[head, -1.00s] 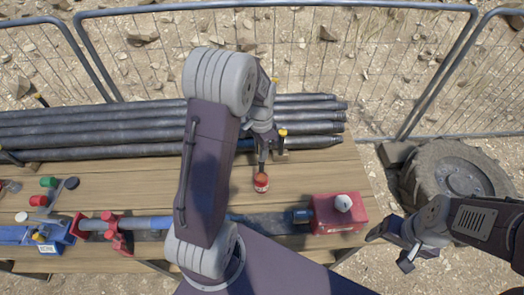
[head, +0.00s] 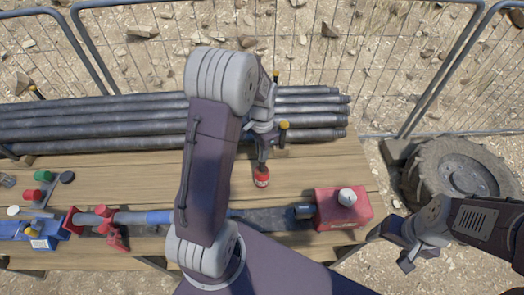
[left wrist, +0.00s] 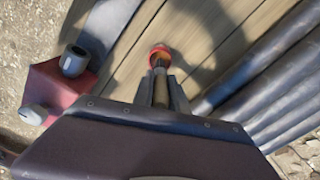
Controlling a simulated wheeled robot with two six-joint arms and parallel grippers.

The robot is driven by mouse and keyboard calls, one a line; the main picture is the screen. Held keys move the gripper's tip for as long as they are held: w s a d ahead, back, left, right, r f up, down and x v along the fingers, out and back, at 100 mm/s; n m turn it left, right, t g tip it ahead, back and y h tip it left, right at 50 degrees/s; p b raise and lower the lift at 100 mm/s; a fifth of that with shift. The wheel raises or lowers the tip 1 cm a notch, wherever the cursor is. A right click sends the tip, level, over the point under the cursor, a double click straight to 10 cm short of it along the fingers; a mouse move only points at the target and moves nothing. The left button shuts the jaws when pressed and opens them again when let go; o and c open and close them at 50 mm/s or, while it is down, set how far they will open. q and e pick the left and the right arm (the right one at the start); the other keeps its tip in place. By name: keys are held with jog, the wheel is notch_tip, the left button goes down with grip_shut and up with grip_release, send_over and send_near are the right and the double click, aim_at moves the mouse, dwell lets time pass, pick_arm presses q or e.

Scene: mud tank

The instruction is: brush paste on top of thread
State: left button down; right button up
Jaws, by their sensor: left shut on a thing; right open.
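My left gripper (head: 263,146) is shut on a brush, whose brown handle (left wrist: 160,90) shows between the fingers in the left wrist view. The brush points down at a small red can (head: 262,181), and its tip is at or in the can's mouth; the bristles are hidden. The can also shows in the left wrist view (left wrist: 159,52). A blue-grey pipe (head: 158,217) lies in red clamps at the left of the bench; my left arm covers part of it, and I cannot make out its thread. My right gripper (head: 407,257) is open and empty, off the bench's right side.
A red box (head: 343,208) with a dark socket (head: 300,211) stands at the bench's right end. Long dark pipes (head: 90,130) lie along the back. Small red and green items (head: 40,186) are at the left. A tyre (head: 460,178) and fence lie beyond.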

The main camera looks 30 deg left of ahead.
pick_arm(q)
jog(key=shift+f+b, duration=0.3)
jog(key=shift+f, duration=0.2)
dwell(0.4)
jog(key=shift+s+f, duration=0.1)
dwell(1.0)
notch_tip(320, 180, up, 7)
jog(key=p, duration=0.7)
dwell(0.6)
